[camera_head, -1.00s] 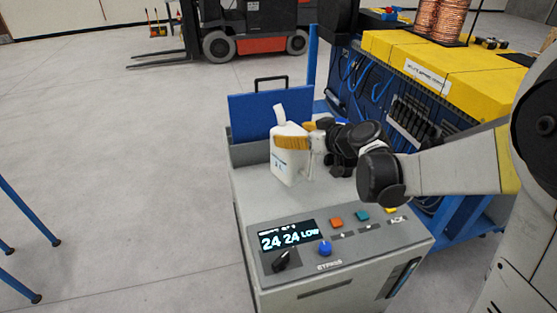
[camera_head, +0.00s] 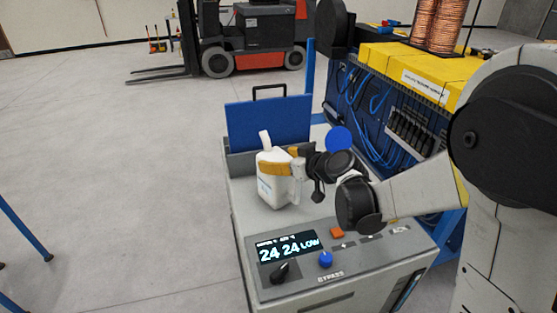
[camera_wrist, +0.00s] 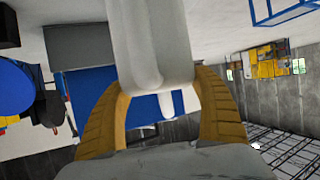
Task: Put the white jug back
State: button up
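The white jug (camera_head: 271,190), with a light neck at its top and small blue print, is at the back of the grey machine's top (camera_head: 297,222) in the head view. My gripper (camera_head: 276,168) is closed around the jug's upper part, with one orange finger across the near side. In the wrist view, the jug (camera_wrist: 152,45) lies between the two curved orange fingers of my gripper (camera_wrist: 158,88). The jug tilts slightly. I cannot tell whether its base touches the machine's top.
A blue lid (camera_head: 268,122) with a black handle stands upright behind the jug. The control panel with its display (camera_head: 288,246) and knobs is in front. A blue and yellow workbench (camera_head: 410,70) with copper coils stands at right.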

jog(key=o, duration=0.3)
jog(key=shift+o, duration=0.2)
jog(key=shift+r, duration=0.2)
jog(key=s+d+r+m+g+h+p, duration=0.1)
jog(key=s+d, duration=0.3)
jog(key=s, duration=0.6)
jog(key=s+d+r+m+g+h+p, duration=0.1)
jog(key=s+d+r+m+h, duration=0.1)
jog(key=s, duration=0.8)
jog(key=s+d+r+m+g+h+p, duration=0.1)
jog(key=s+d+m+g+h, duration=0.1)
jog(key=s+d, duration=0.5)
jog(key=s+m+h, duration=0.1)
jog(key=s+h, duration=0.1)
jog(key=s, duration=0.2)
jog(key=shift+r+m, duration=0.2)
jog(key=shift+m, duration=0.2)
